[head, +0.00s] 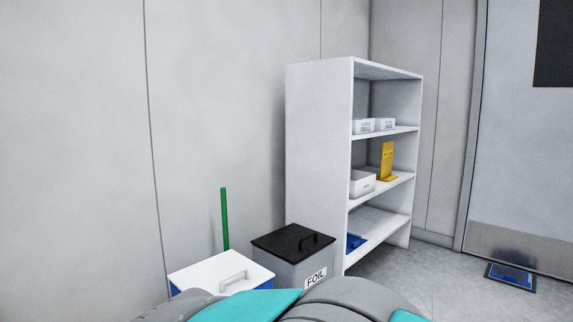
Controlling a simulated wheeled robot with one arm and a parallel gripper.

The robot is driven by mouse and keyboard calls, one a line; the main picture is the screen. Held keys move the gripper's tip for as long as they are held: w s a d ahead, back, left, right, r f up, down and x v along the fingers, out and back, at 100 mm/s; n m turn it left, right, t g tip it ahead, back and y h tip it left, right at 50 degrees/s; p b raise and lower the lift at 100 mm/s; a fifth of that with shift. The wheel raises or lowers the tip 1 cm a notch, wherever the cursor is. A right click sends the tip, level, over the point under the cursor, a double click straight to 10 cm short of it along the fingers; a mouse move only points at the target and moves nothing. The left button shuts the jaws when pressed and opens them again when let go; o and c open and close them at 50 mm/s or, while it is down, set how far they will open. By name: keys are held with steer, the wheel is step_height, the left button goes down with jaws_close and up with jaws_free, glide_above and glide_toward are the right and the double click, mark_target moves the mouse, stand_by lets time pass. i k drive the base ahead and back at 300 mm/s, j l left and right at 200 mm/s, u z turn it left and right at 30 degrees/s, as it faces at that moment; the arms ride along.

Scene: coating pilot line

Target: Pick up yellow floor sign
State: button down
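A yellow upright object (387,161), which looks like the yellow floor sign, stands on the middle shelf of a white shelf unit (318,160). It has an upright panel and a small flat foot, and any print on it is too small to read. It is just right of a white bin on the same shelf. My gripper is not in view. Grey and teal parts at the bottom edge look like my own body, well apart from the sign.
White boxes (373,125) sit on the shelf above; a white bin (362,183) is beside the sign. A blue item (354,243) lies on the bottom shelf. A black-lidded FOIL bin (293,243), a white-lidded bin (221,270) and a green pole (225,218) stand left. Floor right is mostly clear, with a blue mat (511,277).

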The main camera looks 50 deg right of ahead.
mark_target(386, 175)
steer(key=z, duration=2.25)
steer(key=i+z, duration=0.2)
steer(key=i+l, duration=0.15)
steer(key=i, duration=0.5)
steer(key=i+l, duration=0.1)
steer(key=i, duration=0.6)
steer(key=i+l+z, duration=0.1)
steer(key=i, duration=0.55)
